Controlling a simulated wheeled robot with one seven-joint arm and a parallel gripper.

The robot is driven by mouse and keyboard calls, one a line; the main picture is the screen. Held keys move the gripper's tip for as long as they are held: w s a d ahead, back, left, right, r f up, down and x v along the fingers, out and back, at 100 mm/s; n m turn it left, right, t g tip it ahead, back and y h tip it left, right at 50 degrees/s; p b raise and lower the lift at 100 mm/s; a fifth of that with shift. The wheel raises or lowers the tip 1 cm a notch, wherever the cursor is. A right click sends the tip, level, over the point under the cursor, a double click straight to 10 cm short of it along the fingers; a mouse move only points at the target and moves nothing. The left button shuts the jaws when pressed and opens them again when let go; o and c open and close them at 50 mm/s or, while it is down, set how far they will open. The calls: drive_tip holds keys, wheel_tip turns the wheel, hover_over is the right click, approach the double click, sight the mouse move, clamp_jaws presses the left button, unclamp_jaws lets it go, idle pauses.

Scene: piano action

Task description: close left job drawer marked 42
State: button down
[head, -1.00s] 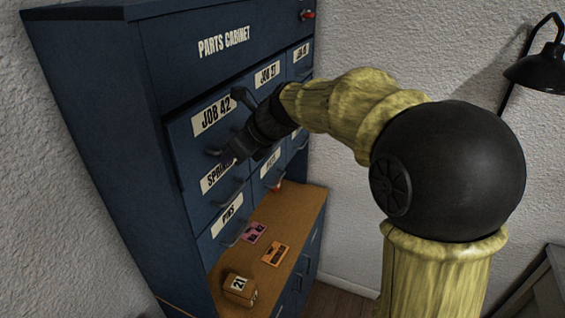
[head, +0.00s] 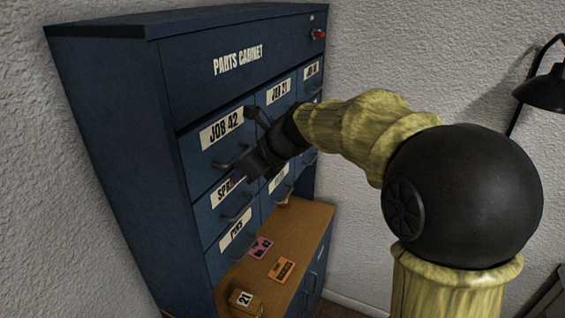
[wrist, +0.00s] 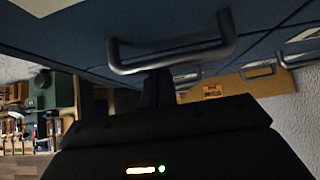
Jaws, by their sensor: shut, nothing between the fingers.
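The drawer marked JOB 42 (head: 222,130) is at the upper left of the blue parts cabinet's drawer grid in the head view. It looks about level with the cabinet front, but I cannot tell whether it is fully closed. Its dark bar handle (head: 228,161) is at its lower part. My gripper (head: 247,168) is shut and empty, just right of that handle. In the wrist view a grey handle (wrist: 172,62) spans a blue drawer front, and my dark fingers (wrist: 155,88) are just below it. I cannot tell whether they touch it.
The blue cabinet (head: 115,130) has several other drawers beside and below. A wooden ledge (head: 262,290) below holds a block marked 21 (head: 243,299), a pink card (head: 261,248) and an orange card (head: 282,269). A black lamp (head: 546,90) is at right.

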drive_tip(key=s+d+f+b+v, duration=0.1)
drive_tip(key=b+v, duration=0.2)
drive_tip(key=v, duration=0.9)
drive_tip(key=s+d+f+n+h+b, duration=0.2)
drive_tip(key=s+d+f+n, duration=0.2)
drive_tip(key=f+n, duration=0.4)
drive_tip(key=s+d+f+n+g+h+b, duration=0.1)
drive_tip(key=f+n, duration=0.7)
drive_tip(key=f, duration=0.8)
drive_tip(key=s+d+f+n+h+b, duration=0.3)
drive_tip(key=s+d+f+n, duration=0.4)
drive_tip(key=f, duration=0.5)
drive_tip(key=shift+s+d+f+n+g+h, duration=0.25)
drive_tip(key=shift+s+d+n+g+h, duration=0.25)
drive_tip(key=shift+s+h, duration=0.45)
drive_tip(key=shift+d, duration=0.1)
